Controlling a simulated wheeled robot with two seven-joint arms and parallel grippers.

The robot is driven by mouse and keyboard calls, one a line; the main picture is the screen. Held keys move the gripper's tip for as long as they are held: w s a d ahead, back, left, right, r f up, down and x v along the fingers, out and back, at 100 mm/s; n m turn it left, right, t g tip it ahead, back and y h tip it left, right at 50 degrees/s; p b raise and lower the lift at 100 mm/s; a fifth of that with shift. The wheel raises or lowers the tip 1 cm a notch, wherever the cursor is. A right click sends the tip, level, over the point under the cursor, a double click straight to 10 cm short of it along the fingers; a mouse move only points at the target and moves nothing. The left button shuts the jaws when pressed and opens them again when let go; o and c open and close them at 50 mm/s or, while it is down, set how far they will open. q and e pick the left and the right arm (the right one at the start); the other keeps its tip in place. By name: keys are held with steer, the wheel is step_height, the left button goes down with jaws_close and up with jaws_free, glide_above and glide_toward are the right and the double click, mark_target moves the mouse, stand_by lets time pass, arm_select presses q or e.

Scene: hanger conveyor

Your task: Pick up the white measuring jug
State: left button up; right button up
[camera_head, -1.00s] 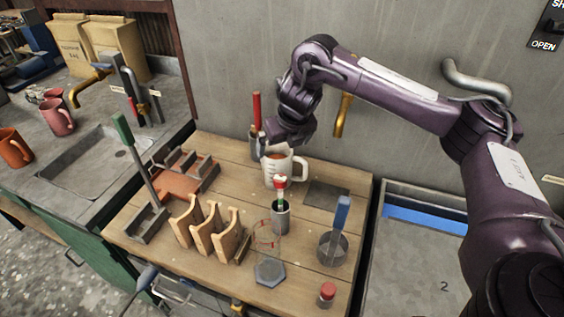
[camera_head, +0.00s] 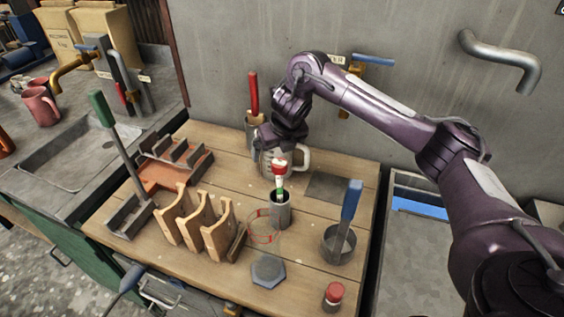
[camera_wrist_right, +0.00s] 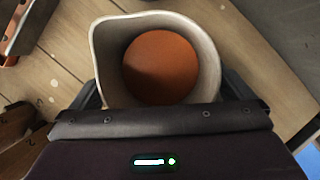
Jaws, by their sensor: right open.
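The white measuring jug (camera_head: 265,163) stands upright near the back of the wooden bench, its handle to the right. My right gripper (camera_head: 273,148) is down at the jug's top and hides much of the rim. In the right wrist view I look into the jug (camera_wrist_right: 210,70), which shows a round orange-brown surface inside. My right gripper's dark fingers show on either side of the jug, open around it; I cannot tell whether they touch it. My left gripper is not in view.
A grey cup with a red-topped, green-tipped tool (camera_head: 279,210) stands just in front of the jug. A red-handled tool in a holder (camera_head: 254,100) stands behind it. A wooden rack (camera_head: 195,222) is front left. A dark flat plate (camera_head: 327,186) lies to the right.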

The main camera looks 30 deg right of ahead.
steer(key=shift+w+f, duration=0.2)
steer(key=shift+f, duration=0.2)
steer(key=shift+s+r, duration=0.1)
steer(key=shift+c, duration=0.3)
steer(key=c, duration=1.4)
steer(key=shift+r, duration=0.1)
steer(key=shift+c, duration=0.4)
